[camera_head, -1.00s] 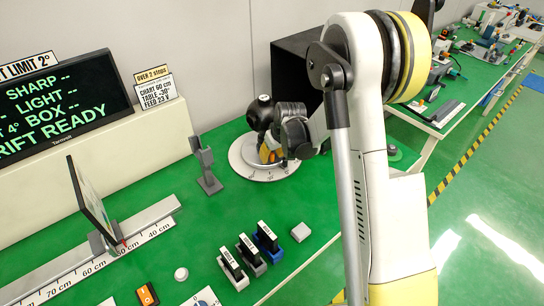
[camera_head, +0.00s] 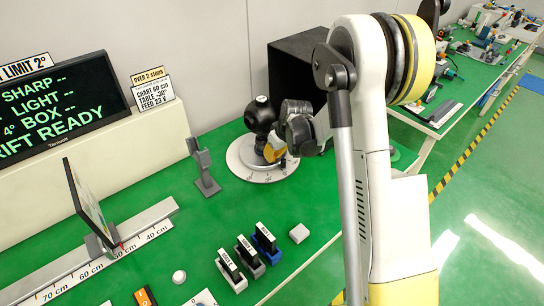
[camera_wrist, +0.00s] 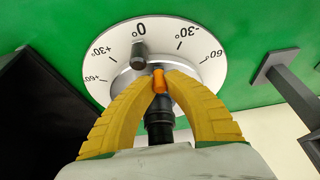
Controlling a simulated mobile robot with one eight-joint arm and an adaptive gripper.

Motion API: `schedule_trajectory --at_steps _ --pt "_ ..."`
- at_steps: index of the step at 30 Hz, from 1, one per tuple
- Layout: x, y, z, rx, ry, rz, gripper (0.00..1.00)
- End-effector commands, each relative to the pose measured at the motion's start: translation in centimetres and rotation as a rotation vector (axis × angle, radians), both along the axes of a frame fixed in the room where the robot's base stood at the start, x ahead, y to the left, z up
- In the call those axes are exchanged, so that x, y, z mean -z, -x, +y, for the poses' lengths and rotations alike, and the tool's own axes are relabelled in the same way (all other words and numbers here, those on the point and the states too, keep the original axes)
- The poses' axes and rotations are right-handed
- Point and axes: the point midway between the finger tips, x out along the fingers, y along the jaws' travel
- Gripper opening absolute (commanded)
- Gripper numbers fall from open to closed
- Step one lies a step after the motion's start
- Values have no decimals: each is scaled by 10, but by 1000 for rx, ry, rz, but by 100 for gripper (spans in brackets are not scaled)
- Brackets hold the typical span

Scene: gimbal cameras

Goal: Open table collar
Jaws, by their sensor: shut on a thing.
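The round white dial table (camera_head: 246,172) stands on the green bench, with angle marks on its rim. In the wrist view the dial (camera_wrist: 90,62) shows 0° near the dark grey knob (camera_wrist: 138,55). An orange piece (camera_wrist: 160,82), which may be the collar's lever, sits by a black post (camera_wrist: 158,125) at the dial's middle. My gripper (camera_wrist: 160,78) has its yellow fingers closed around the orange piece. In the head view my gripper (camera_head: 274,150) is low over the dial, beside a black ball-shaped part (camera_head: 260,114). The collar itself is mostly hidden.
A black box (camera_head: 295,70) stands behind the dial. A grey post (camera_head: 204,168) stands to its left. A screen (camera_head: 60,110) reads "DRIFT READY".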

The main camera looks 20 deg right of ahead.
Motion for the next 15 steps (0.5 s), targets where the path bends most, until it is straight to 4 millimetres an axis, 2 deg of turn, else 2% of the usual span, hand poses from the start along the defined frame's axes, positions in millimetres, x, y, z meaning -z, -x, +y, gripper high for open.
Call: schedule_trajectory --at_steps 2,3,5,15 --pt "0 -1 0 0 -1 -2 0" --pt "0 -1 0 0 -1 -2 22" --pt "0 -1 0 0 0 -2 38" --pt "-3 1 0 1 0 -1 38"
